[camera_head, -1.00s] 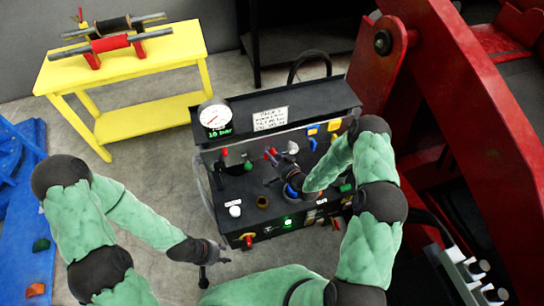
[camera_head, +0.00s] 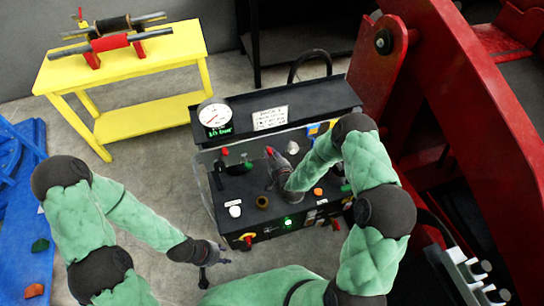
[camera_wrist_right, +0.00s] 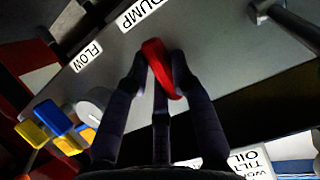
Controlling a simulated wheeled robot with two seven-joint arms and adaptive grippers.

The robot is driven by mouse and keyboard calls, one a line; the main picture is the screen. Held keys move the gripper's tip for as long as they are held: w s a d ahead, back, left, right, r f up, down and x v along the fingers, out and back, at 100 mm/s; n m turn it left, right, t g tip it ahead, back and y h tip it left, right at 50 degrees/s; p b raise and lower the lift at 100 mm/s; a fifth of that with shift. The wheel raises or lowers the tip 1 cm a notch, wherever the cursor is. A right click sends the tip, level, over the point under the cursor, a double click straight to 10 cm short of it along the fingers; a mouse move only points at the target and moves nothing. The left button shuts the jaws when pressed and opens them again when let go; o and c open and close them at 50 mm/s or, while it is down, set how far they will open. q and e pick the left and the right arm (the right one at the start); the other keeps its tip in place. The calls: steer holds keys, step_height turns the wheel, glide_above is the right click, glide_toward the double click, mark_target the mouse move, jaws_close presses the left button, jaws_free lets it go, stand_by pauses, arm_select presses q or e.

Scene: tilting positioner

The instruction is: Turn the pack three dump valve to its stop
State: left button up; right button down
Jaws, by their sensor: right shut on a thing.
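My right gripper (camera_head: 272,160) is over the black console (camera_head: 290,112), with my forearm hiding part of the panel. In the right wrist view, the fingers of this gripper (camera_wrist_right: 160,80) are shut on a red valve handle (camera_wrist_right: 158,62). The handle lies beside a white DUMP label (camera_wrist_right: 143,14). The handle's red tip (camera_head: 269,151) also shows in the head view. My left gripper (camera_head: 214,264) is empty, with its fingers apart, in front of the console's left side. A round gauge (camera_head: 214,115) stands at the console's back left.
A FLOW label (camera_wrist_right: 87,57) and yellow and blue knobs (camera_wrist_right: 32,134) lie near the right gripper. A red steel frame (camera_head: 450,120) rises close on the right. A yellow bench (camera_head: 140,118) stands at back left. Floor between is clear.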

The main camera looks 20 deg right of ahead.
steer(key=shift+n, duration=0.3)
stand_by(0.4)
steer(key=c, duration=1.1)
jaws_free()
steer(key=shift+o, duration=0.2)
steer(key=v, duration=1.2)
steer(key=shift+a, duration=0.25)
steer(key=shift+f, duration=0.15)
